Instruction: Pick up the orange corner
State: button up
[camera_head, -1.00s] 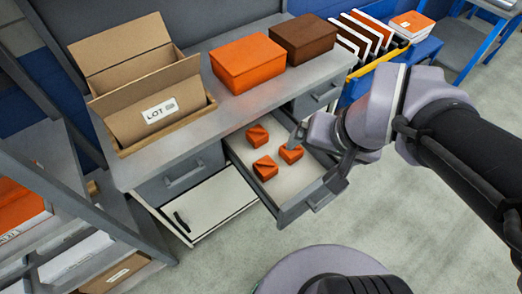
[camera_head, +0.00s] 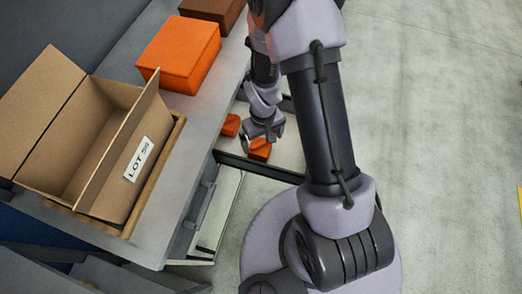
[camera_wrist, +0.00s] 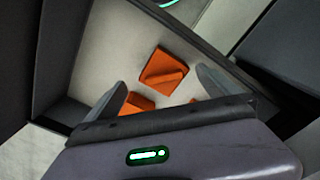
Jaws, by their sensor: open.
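Several orange corners lie in the open drawer. In the wrist view one orange corner (camera_wrist: 163,68) lies on the pale drawer floor, ahead of and between the fingertips. A second orange corner (camera_wrist: 136,103) shows beside the left finger, partly hidden by the gripper, and an orange sliver (camera_wrist: 193,100) shows at the gripper's edge. My gripper (camera_wrist: 160,78) is open and empty, pointing down into the drawer (camera_wrist: 98,50). In the head view my gripper (camera_head: 262,135) is over the drawer, by an orange corner (camera_head: 260,150), with another orange corner (camera_head: 230,126) to its left.
An open cardboard box (camera_head: 75,170) with a lot label stands on the grey worktop (camera_head: 195,115). An orange box (camera_head: 180,55) and a brown box (camera_head: 212,10) stand behind it. The drawer walls (camera_wrist: 205,35) surround the corners.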

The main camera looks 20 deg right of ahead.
aim_at(261, 145)
jog(key=f+b, duration=0.1)
jog(key=f, duration=0.1)
jog(key=f+b, duration=0.1)
jog(key=f, duration=0.3)
jog(key=shift+w+a+b, duration=0.1)
jog(key=shift+a+b, duration=0.15)
jog(key=shift+b, duration=0.15)
jog(key=shift+r, duration=0.2)
jog(key=shift+c, duration=0.2)
jog(key=c, duration=1.1)
